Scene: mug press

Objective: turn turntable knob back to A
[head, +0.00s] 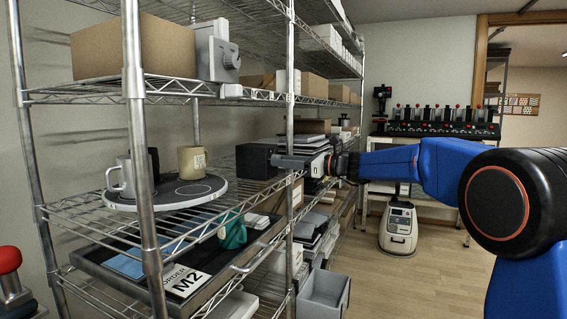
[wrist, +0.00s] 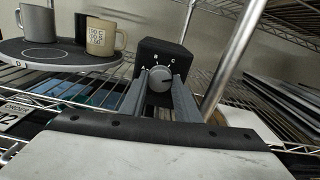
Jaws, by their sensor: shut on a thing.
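The knob (wrist: 160,78) is a grey dial on the front of a black control box (wrist: 150,50), with letters A, B and C in an arc above it. Its dark pointer line seems to point right, away from A; the exact setting is hard to read. My gripper (wrist: 159,84) has a finger on each side of the knob and is shut on it. In the head view my gripper (head: 290,161) reaches the box (head: 253,161) from the right and hides the knob. The round turntable (head: 200,199) stands left of the box, carrying mugs.
A grey mug (head: 124,177) and a beige mug (head: 191,162) stand on the turntable; a dark mug is partly behind the shelf post (head: 139,150). Another post (wrist: 232,55) rises close right of my gripper. A tray labelled M2 (head: 215,285) lies below.

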